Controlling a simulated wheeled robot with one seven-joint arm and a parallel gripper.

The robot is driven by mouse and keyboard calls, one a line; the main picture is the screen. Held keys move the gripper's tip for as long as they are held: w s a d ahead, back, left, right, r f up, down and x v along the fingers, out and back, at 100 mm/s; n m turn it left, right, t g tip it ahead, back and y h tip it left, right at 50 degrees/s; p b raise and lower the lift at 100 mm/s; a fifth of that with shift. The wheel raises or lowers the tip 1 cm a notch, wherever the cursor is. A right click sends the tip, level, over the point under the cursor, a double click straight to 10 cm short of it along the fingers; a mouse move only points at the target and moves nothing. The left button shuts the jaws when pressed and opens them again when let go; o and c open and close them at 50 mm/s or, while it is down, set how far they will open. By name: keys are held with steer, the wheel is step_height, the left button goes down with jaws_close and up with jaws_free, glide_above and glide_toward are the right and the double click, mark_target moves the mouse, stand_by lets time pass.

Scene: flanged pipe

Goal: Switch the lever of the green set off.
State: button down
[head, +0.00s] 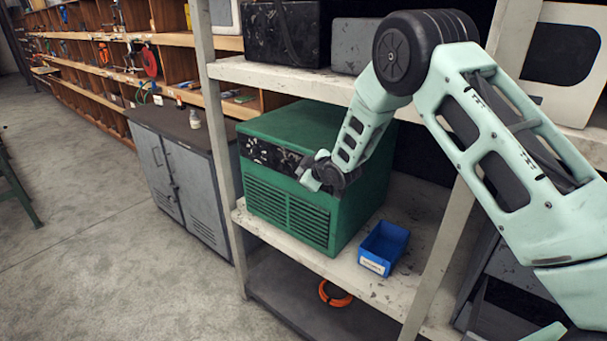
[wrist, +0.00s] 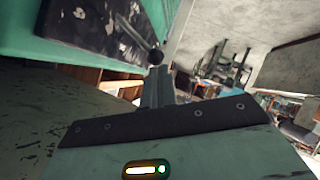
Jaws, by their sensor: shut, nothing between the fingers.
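The green set (head: 290,132) is a green metal box with a louvred front, standing on the middle shelf. Its black control panel (head: 264,154) runs along the upper front, and it also shows in the wrist view (wrist: 85,22). In the wrist view a thin lever with a round black knob (wrist: 157,57) sticks out from the panel. My gripper (head: 308,178) is at the right end of the panel. In the wrist view my gripper's closed fingers (wrist: 156,80) point at the knob, very near it; whether they touch is unclear. The lever is hidden in the head view.
A blue bin (head: 384,247) sits on the same shelf, right of the set. A pale shelf post (head: 222,150) stands to the left. The upper shelf (head: 285,76) carries dark boxes. An orange ring (head: 335,294) lies below. The floor at left is open.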

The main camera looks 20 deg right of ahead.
steer(key=shift+s+a+f+b, duration=0.1)
steer(key=shift+f+b, duration=0.2)
steer(key=shift+b, duration=0.35)
step_height(320, 180, down, 7)
steer(key=a+n+t+h+b, duration=0.1)
steer(key=n+t+b, duration=0.3)
steer(key=b, duration=1.7)
steer(key=shift+s+r+n+h, duration=0.2)
steer(key=shift+s+n+h, duration=0.2)
steer(key=shift+n+h, duration=0.3)
steer(key=shift+a, duration=0.15)
